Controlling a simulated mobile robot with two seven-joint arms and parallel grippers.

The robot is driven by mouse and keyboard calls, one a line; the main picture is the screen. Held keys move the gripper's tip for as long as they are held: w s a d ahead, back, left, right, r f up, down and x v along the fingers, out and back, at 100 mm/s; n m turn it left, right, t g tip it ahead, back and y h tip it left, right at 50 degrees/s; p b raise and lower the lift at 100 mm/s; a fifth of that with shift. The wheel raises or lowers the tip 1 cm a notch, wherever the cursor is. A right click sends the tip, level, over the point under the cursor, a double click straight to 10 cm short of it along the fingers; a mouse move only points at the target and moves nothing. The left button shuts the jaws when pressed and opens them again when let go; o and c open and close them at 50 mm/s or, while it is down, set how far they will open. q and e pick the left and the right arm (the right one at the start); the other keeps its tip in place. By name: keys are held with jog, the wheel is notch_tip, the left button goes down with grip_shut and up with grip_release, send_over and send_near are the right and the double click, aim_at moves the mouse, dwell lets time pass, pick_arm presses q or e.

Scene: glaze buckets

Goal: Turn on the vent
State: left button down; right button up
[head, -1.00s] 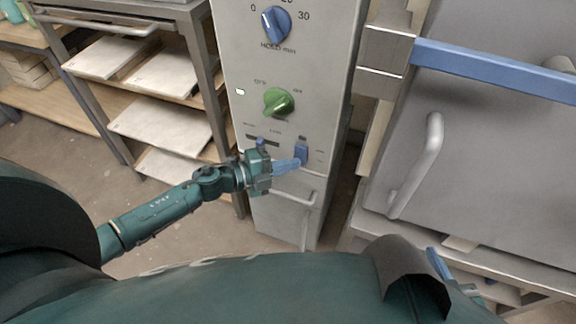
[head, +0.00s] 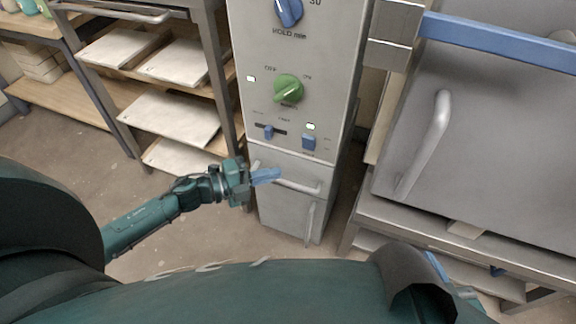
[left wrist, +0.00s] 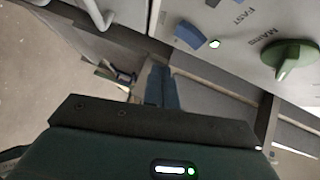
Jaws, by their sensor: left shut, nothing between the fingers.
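The control panel (head: 300,60) stands in front of me. It carries a blue switch (head: 309,142) at lower right, with a small lit lamp (head: 311,126) just above it. The switch's label is too small to read in the head view. In the left wrist view the blue switch (left wrist: 190,37) and lit lamp (left wrist: 214,44) show at the top. My left gripper (head: 268,175) is shut and empty, below and left of the switch and apart from it. Its blue fingers also show in the left wrist view (left wrist: 162,86). My right gripper (head: 437,265) shows only in part behind my body.
A green mains knob (head: 288,89) and a blue slider (head: 268,132) share the panel. A bar handle (head: 298,187) is close to my left fingers. A rack with pale shelves (head: 168,118) stands left, a grey door with a handle (head: 425,145) right.

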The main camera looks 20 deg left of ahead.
pick_arm(q)
jog(key=v, duration=0.4)
jog(key=shift+s+a+f, duration=0.2)
jog(key=shift+a+f, duration=0.05)
jog(key=shift+f, duration=0.1)
